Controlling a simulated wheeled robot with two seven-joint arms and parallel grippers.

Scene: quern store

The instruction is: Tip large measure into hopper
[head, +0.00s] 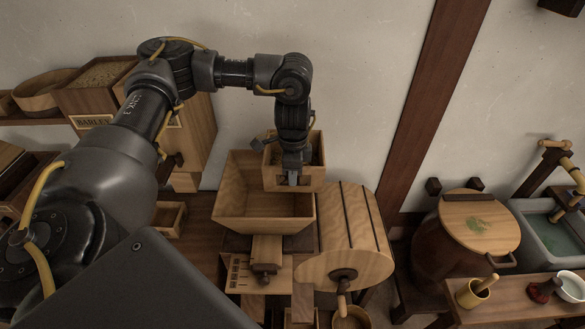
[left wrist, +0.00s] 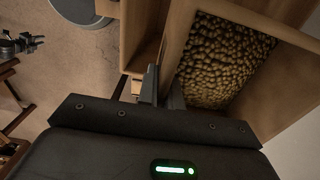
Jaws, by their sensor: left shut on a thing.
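The large measure (head: 272,176) is a square, light wooden box at the back right of the hopper in the head view. In the left wrist view the measure (left wrist: 172,48) is full of brownish grain (left wrist: 228,62). My left gripper (head: 292,178) points down and is shut on the near wall of the measure; its fingers (left wrist: 161,88) also show in the left wrist view. The hopper (head: 240,222) is a wide, flared wooden box, and its visible inside looks empty. Whether the measure touches the hopper's rim I cannot tell.
A slatted wooden drum (head: 345,225) with a crank stands right of the hopper. A barley bin (head: 100,98) is at the back left. A lidded barrel (head: 465,245) and a water basin (head: 548,228) stand at the right. A dark post (head: 425,100) rises behind.

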